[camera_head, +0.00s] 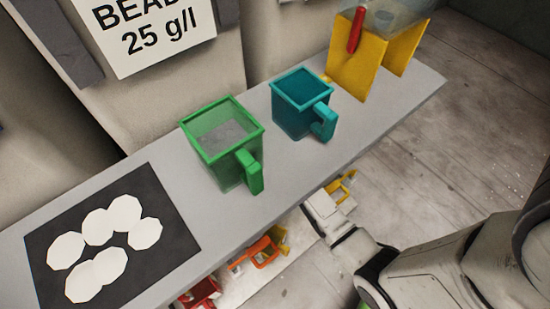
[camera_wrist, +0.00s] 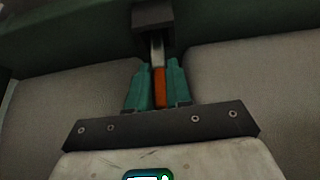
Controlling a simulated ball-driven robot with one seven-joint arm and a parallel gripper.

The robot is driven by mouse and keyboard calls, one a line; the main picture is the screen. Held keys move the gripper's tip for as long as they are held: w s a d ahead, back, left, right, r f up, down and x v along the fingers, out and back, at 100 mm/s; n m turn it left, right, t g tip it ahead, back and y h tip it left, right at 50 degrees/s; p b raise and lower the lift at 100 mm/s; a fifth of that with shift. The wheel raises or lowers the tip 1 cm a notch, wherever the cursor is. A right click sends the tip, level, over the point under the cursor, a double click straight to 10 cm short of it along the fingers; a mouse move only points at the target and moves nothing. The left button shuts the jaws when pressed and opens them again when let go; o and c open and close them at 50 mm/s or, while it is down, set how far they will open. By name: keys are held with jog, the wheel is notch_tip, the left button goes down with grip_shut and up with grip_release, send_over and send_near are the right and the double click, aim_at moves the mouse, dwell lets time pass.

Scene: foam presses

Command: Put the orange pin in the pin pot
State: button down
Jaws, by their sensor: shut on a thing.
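In the wrist view my gripper (camera_wrist: 159,72) has its two teal fingers closed on the orange pin (camera_wrist: 160,88), one on each side. The pin's grey metal end points away from me to a dark block (camera_wrist: 153,16). I cannot tell whether the pin's end touches or enters that block. In the head view the pale hand (camera_head: 326,212) is at the front edge of the grey shelf, low on the right; its fingers and the pin are hidden there. I cannot make out a pin pot in either view.
The grey shelf (camera_head: 285,190) holds a green jug (camera_head: 222,145), a teal jug (camera_head: 298,105), a yellow stand (camera_head: 358,68) with a red handle (camera_head: 355,30), and a black mat (camera_head: 165,205) with white discs. Orange (camera_head: 262,252), red (camera_head: 203,293) and yellow (camera_head: 341,187) items sit lower down.

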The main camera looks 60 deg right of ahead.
jog(key=shift+w+d+r+g, duration=0.15)
jog(key=shift+w+r+g, duration=0.05)
jog(key=shift+w+g, duration=0.2)
jog(key=shift+f+g, duration=0.3)
jog(key=shift+f, duration=0.05)
jog(key=shift+s+f+b, duration=0.1)
jog(key=shift+f+b, duration=0.25)
jog(key=shift+f, duration=0.8)
jog(key=shift+f, duration=0.1)
jog(key=c, duration=1)
grip_release()
jog(key=shift+c, duration=0.2)
